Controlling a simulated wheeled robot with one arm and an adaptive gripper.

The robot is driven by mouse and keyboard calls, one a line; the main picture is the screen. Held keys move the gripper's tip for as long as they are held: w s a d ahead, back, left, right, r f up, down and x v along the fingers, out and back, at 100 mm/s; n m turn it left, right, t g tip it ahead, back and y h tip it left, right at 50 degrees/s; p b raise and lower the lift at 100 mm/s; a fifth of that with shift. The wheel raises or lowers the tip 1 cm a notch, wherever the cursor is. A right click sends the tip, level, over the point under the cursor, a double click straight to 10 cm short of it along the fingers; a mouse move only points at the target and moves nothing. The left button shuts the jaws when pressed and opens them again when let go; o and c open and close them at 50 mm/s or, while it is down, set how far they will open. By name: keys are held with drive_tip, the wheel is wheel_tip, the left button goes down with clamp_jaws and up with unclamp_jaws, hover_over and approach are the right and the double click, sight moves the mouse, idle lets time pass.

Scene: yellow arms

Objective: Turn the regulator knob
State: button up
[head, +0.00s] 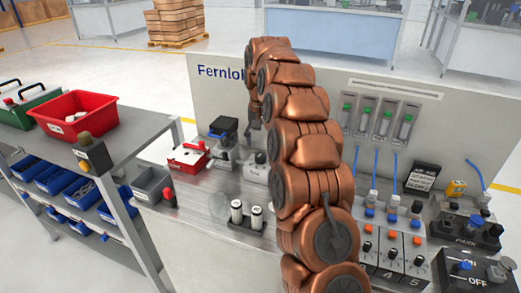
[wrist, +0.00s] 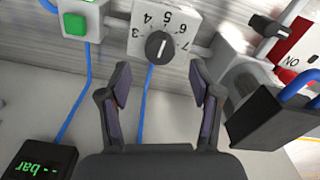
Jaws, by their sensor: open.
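The regulator knob (wrist: 159,46) is a round black knob with a white pointer line, on a white dial plate (wrist: 182,18) with printed numbers in the wrist view. The pointer lies roughly upright in that picture, and the numbers appear upside down. My gripper (wrist: 160,92) is open and empty. Its two dark fingers stand apart, one on each side below the knob in the picture, and no contact with it shows.
The bench panel (head: 215,100) stands behind my arm. A red bin (head: 75,115) sits on the side shelf.

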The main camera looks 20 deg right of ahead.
sight(260, 155)
wheel_tip(260, 155, up, 7)
idle(0.6)
drive_tip(key=shift+f, duration=0.1)
idle(0.3)
drive_tip(key=s+a+r+n, duration=0.1)
drive_tip(key=s+a+n, duration=0.1)
drive_tip(key=s+a, duration=0.5)
drive_tip(key=s+a+r+n, duration=0.1)
drive_tip(key=s+a, duration=0.2)
drive_tip(key=s, duration=0.8)
drive_tip(key=s+a+f+n, duration=0.1)
drive_tip(key=s+f, duration=0.2)
drive_tip(key=s, duration=0.6)
drive_tip(key=s+a+f+g, duration=0.1)
drive_tip(key=s+f, duration=0.2)
drive_tip(key=s, duration=0.7)
drive_tip(key=s+a+f+n, duration=0.1)
drive_tip(key=s+f, duration=0.3)
drive_tip(key=s, duration=0.5)
drive_tip(key=shift+s+n+g, duration=0.3)
drive_tip(key=shift+g, duration=0.1)
